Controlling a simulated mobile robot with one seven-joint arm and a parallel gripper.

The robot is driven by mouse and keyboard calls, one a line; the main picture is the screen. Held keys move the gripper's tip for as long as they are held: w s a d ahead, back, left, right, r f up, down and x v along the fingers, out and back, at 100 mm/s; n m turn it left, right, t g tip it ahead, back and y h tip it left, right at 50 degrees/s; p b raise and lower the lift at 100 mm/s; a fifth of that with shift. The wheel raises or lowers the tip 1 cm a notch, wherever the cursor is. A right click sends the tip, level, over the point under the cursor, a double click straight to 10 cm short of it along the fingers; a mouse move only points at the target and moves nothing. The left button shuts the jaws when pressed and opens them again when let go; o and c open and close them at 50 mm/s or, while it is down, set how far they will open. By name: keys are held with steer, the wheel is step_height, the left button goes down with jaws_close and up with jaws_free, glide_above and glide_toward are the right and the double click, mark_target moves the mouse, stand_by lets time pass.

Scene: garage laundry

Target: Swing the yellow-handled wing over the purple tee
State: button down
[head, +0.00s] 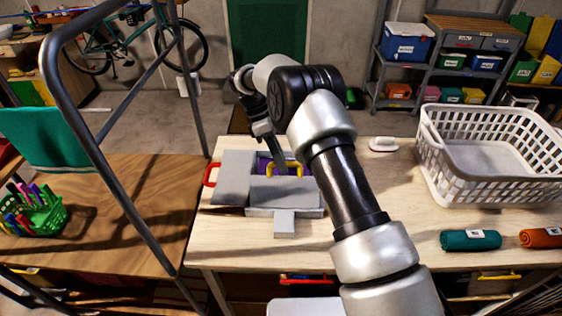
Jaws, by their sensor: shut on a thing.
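A grey folding board (284,226) lies on the pale wooden table. A flat grey left panel (235,168) has a red handle (211,174) on its outer edge. The yellow handle (299,166) is an arch near the middle of the board, on a grey wing (285,192). A strip of the purple tee (263,160) shows behind the yellow handle; the rest is hidden by grey panels. My gripper (280,165) comes down from behind and is shut on the yellow handle. My forearm hides the board's right side.
A white laundry basket (490,165) stands at the table's right. A white iron-like object (383,144) lies behind my arm. A rolled teal cloth (470,240) and an orange one (541,237) lie at the front right. A grey metal frame (122,178) rises at the left, by a green basket (38,217).

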steer(key=shift+s+f, duration=0.15)
steer(key=shift+f, duration=0.05)
steer(key=c, duration=2)
jaws_free()
steer(key=shift+r, duration=0.15)
steer(key=v, duration=0.7)
steer(key=shift+a+r, duration=0.1)
